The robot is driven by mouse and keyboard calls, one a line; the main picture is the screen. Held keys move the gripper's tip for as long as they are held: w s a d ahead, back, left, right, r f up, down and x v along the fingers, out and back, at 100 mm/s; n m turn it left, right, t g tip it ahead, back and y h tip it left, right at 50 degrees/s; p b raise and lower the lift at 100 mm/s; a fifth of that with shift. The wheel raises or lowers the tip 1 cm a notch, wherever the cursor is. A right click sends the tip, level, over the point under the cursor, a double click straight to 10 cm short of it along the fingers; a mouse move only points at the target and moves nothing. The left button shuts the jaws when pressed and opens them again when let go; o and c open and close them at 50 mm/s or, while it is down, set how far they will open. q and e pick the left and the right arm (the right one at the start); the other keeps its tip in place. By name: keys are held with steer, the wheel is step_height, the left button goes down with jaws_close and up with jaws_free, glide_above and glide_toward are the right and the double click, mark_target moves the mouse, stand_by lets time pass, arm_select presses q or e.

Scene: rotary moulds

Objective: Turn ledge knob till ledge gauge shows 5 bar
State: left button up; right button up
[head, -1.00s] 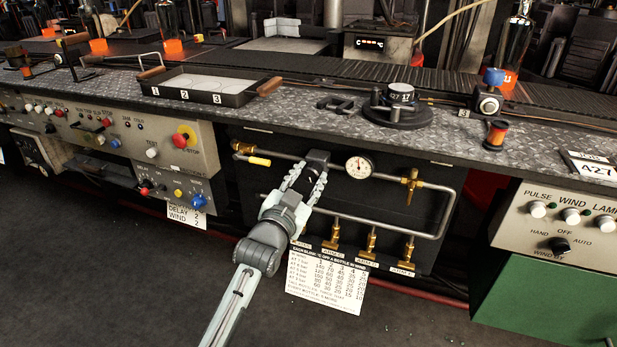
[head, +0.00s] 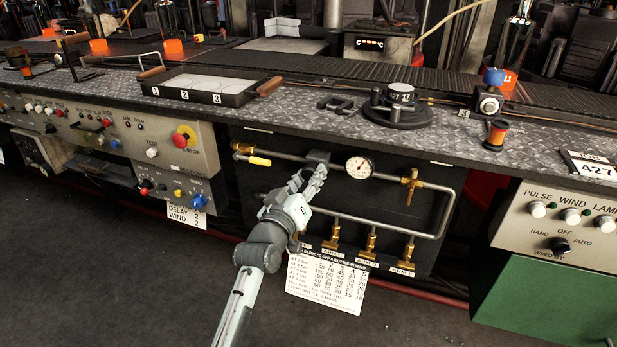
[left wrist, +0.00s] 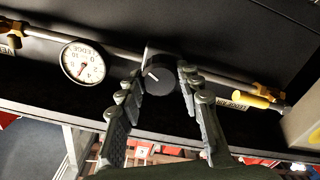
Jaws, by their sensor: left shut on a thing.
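The ledge gauge (head: 360,167) is a round white dial on the pipe of the dark panel below the ledge. It also shows, turned over, in the left wrist view (left wrist: 83,62). Its needle is visible, but the exact reading is too small to tell. The ledge knob (left wrist: 159,76) is dark and round with a white mark, beside the gauge. My left gripper (head: 313,170) has its fingers on either side of the knob, shut on it; in the left wrist view the fingertips (left wrist: 160,82) flank it. My right gripper is not in view.
A yellow-handled valve (head: 258,161) sits left of the knob and a brass valve (head: 411,183) right of the gauge. Several brass valves line the lower pipe. A printed card (head: 325,283) hangs below. The ledge (head: 310,120) overhangs the panel.

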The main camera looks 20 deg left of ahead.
arm_select(q)
steer(key=shift+n, duration=0.6)
steer(key=o, duration=1.2)
steer(key=shift+c, duration=0.2)
steer(key=s, duration=1.2)
steer(key=shift+a, duration=0.2)
